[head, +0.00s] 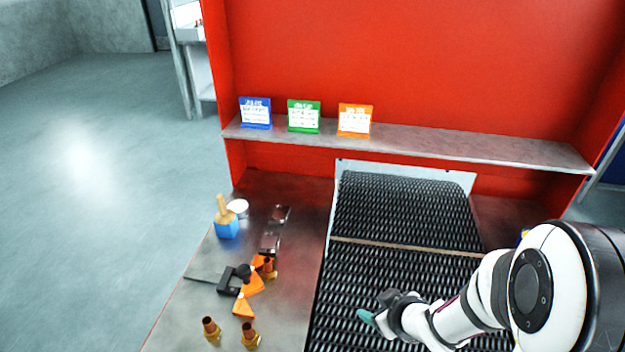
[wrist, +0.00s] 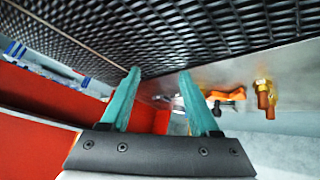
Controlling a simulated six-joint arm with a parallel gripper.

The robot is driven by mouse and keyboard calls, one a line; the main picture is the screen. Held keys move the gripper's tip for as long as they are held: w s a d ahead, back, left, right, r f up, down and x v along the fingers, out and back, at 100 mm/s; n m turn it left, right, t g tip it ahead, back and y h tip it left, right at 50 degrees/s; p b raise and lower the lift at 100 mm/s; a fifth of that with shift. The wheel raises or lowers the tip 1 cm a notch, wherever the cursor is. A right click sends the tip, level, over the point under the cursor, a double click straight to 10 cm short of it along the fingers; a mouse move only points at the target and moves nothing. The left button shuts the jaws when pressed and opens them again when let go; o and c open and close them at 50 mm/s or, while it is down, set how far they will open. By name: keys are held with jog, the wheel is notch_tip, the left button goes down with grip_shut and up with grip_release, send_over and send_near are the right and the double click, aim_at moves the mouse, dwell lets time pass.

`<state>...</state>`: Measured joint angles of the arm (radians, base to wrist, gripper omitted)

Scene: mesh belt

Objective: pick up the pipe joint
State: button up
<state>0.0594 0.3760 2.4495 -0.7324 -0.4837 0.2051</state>
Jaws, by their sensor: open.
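Copper-and-brass pipe joints stand on the metal side table left of the belt. One pipe joint (head: 210,330) and a second pipe joint (head: 250,337) are at its front; a third pipe joint (head: 268,268) is farther back by orange pieces. In the wrist view a pipe joint (wrist: 264,95) shows at the right, clear of the fingers. My gripper (head: 368,316) is over the black mesh belt, right of the pipe joints. Its teal fingers (wrist: 160,80) are apart with nothing between them.
The mesh belt (head: 385,205) is bare. The metal side table (head: 200,258) also holds orange pieces (head: 243,306), a black clamp-like tool (head: 229,281), a blue-based brush (head: 227,228) and a white round item (head: 238,207). A shelf (head: 430,142) with three coloured signs stands behind.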

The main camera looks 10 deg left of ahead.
aim_at(243, 326)
jog(key=a+f+n+y, duration=0.1)
jog(key=a, duration=0.1)
jog(key=s+a+f+n+y, duration=0.1)
jog(key=a, duration=0.1)
jog(key=s+a+f+n+g+y, duration=0.1)
jog(key=a+y, duration=0.1)
jog(key=shift+a, duration=0.2)
jog(key=s+a+n+g+y, duration=0.3)
jog(key=s+a+n+y, duration=0.1)
jog(key=s+a+y, duration=0.25)
jog(key=x, duration=0.6)
jog(key=s+r+x, duration=0.1)
jog(key=x, duration=0.3)
jog(key=shift+a, duration=0.3)
jog(key=x, duration=0.4)
jog(key=w+x, duration=0.1)
jog(key=x, duration=0.1)
jog(key=shift+a, duration=0.1)
grip_shut()
